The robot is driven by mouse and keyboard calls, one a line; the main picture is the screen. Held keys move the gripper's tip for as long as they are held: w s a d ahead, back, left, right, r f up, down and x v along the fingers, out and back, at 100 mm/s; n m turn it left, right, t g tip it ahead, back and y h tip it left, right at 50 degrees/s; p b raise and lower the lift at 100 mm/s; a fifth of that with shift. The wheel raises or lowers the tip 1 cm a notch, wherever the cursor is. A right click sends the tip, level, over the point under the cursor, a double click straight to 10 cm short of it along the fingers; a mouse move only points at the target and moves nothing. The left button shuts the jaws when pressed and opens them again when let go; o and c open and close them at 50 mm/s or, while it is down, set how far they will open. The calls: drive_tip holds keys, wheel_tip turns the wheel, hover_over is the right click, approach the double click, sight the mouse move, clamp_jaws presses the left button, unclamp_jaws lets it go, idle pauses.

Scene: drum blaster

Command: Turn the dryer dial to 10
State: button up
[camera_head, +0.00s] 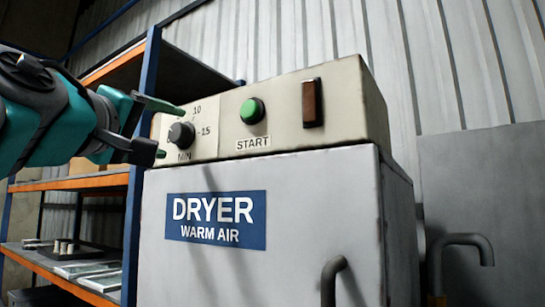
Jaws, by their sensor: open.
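The dryer dial (182,135) is a small dark grey round knob on the left of the cream control panel. Marks "10" and "15" show above and to the right of it, and "MIN" below it. Any marks to its left are hidden behind my gripper. I cannot make out where the dial points. My gripper (172,132) comes in from the left, open, with one green-tipped finger above and left of the dial and the other below and left. The picture does not show whether the fingers touch the dial.
The panel also has a green START button (252,111) and a reddish-brown rectangular switch (312,102). Below is the grey dryer body (290,205) with a dark handle (331,283). A blue and orange shelf rack (133,215) stands behind on the left.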

drive_tip(key=shift+x, duration=1.05)
clamp_jaws()
